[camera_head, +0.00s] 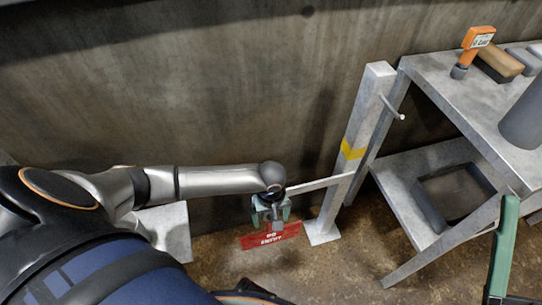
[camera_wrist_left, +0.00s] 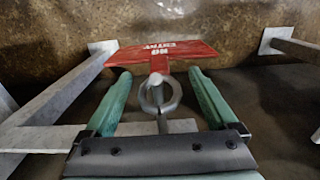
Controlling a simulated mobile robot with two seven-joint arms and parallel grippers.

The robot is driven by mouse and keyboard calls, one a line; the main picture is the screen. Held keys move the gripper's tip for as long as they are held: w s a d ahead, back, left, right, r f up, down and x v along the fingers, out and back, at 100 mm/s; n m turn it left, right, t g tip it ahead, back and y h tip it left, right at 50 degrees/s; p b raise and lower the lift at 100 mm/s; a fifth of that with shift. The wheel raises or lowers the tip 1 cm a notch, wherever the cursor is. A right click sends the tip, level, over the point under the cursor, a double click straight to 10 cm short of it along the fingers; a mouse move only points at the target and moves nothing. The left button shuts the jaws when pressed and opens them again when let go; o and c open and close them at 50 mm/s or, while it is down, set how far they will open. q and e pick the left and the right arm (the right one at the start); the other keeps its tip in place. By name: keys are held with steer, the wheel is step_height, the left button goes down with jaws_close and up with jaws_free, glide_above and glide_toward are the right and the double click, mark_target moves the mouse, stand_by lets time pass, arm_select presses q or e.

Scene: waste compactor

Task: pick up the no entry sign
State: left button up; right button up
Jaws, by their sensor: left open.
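The red no entry sign (camera_head: 271,236) with white lettering hangs low in front of the wall, below my left gripper (camera_head: 271,208). In the left wrist view the sign (camera_wrist_left: 160,52) appears upside down, with a grey ring (camera_wrist_left: 160,95) at the near end of its stem. My left gripper (camera_wrist_left: 160,74) is open there. Its two green fingers stand on either side of the ring and stem, with a gap on both sides. A green finger of my right gripper (camera_head: 506,245) shows at the right edge of the head view; its jaw opening is not clear.
A grey post (camera_head: 358,140) with a yellow band stands right of the sign, with a bar (camera_head: 320,184) reaching left from it. A metal table (camera_head: 440,82) with a lower shelf stands at the right, bearing an orange tool (camera_head: 475,42). The wall is close behind.

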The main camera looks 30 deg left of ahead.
arm_select(q)
step_height(320, 180, down, 3)
steer(key=shift+b, duration=0.4)
steer(key=shift+c, duration=0.3)
jaws_close()
stand_by(0.4)
